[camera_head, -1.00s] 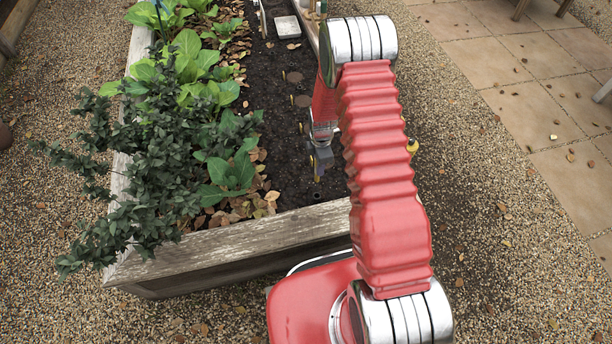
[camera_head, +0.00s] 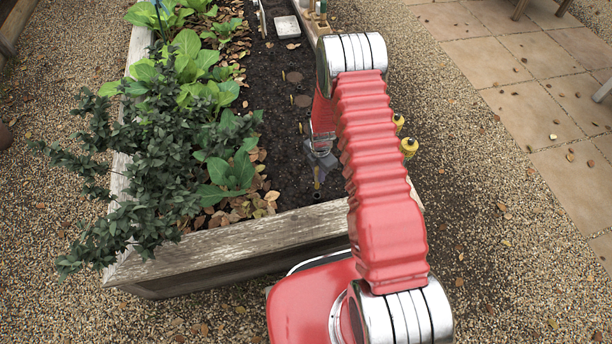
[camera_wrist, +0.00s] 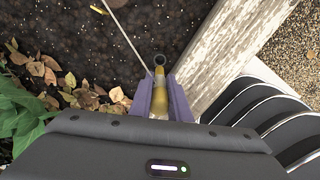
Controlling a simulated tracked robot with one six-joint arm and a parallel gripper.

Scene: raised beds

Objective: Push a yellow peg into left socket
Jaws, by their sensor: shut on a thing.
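A yellow peg (camera_wrist: 157,98) is held between the purple fingers of my gripper (camera_wrist: 160,108) in the wrist view. In the head view my gripper (camera_head: 320,166) hangs over the soil near the bed's front end, and a small part of the peg (camera_head: 317,184) shows below it. A dark round socket (camera_wrist: 160,60) shows just beyond the peg's far end in the wrist view. In the head view the socket (camera_head: 317,195) is a small dark spot just under the peg. I cannot tell whether the peg touches it.
Leafy plants (camera_head: 222,172) fill the bed's left side. The wooden front rim (camera_head: 230,243) lies close to my gripper. Round discs (camera_head: 302,101) and a pale block (camera_head: 287,26) sit farther back in the soil. Two yellow-topped things (camera_head: 409,146) show right of my arm.

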